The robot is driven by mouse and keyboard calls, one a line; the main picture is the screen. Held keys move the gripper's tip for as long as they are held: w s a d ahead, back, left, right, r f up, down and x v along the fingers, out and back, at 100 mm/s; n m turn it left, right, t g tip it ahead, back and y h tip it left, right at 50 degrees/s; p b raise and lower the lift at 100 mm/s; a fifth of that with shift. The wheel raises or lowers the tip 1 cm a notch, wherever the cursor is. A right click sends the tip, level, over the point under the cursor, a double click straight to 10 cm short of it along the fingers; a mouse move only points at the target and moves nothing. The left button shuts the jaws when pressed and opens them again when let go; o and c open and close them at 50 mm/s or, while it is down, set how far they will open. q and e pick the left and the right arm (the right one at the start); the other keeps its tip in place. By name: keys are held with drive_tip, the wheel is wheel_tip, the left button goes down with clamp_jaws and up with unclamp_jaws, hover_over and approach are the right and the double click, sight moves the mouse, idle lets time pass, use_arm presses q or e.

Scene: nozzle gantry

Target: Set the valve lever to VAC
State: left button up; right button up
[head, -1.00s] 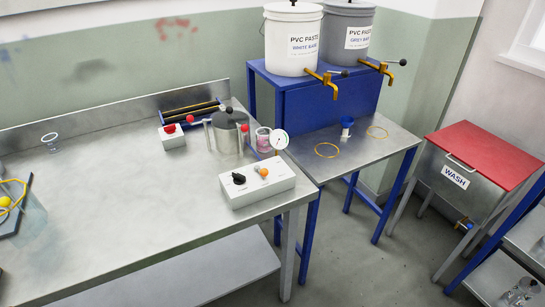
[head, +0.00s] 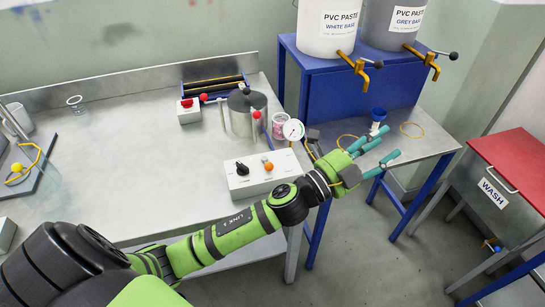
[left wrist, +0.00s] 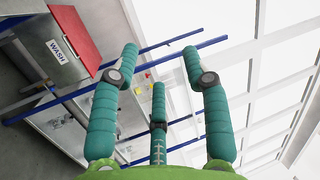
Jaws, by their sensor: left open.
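A white control box (head: 250,188) sits at the right front corner of the steel bench in the head view. On its top are a black knob (head: 242,169) and a small lever with an orange ball (head: 268,167); the lettering is too small to read. A round gauge (head: 293,130) stands just behind the box. My left gripper (head: 378,145) is open and empty, to the right of the box and apart from it. Its three teal fingers show spread with nothing between them in the left wrist view (left wrist: 158,62). My right gripper is not in view.
Behind the box stand a metal pot (head: 246,112) with red knobs and a pink-filled jar (head: 279,122). A box with a red button (head: 188,112) is farther left. A blue-topped cup (head: 377,117) stands on the side table beyond my gripper. The bench's middle is clear.

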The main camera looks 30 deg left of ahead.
use_arm(q)
drive_tip(key=s+d+r+m+g+h, duration=0.2)
drive_tip(key=d+m+g+h, duration=0.5)
drive_tip(key=m, duration=0.6)
drive_tip(key=m+g+y, duration=1.2)
drive_tip(key=g+y, duration=0.1)
drive_tip(key=y, duration=0.3)
hover_over(268, 163)
drive_tip(key=w+a, duration=0.1)
wheel_tip(268, 163, down, 9)
drive_tip(key=shift+f, duration=0.2)
drive_tip(key=f, duration=0.2)
drive_tip(key=f+p, duration=0.2)
drive_tip(key=f, duration=0.1)
drive_tip(key=shift+s+d+f, duration=0.3)
drive_tip(key=shift+d, duration=0.1)
drive_tip(key=shift+d+f, duration=0.1)
drive_tip(key=shift+f, duration=0.2)
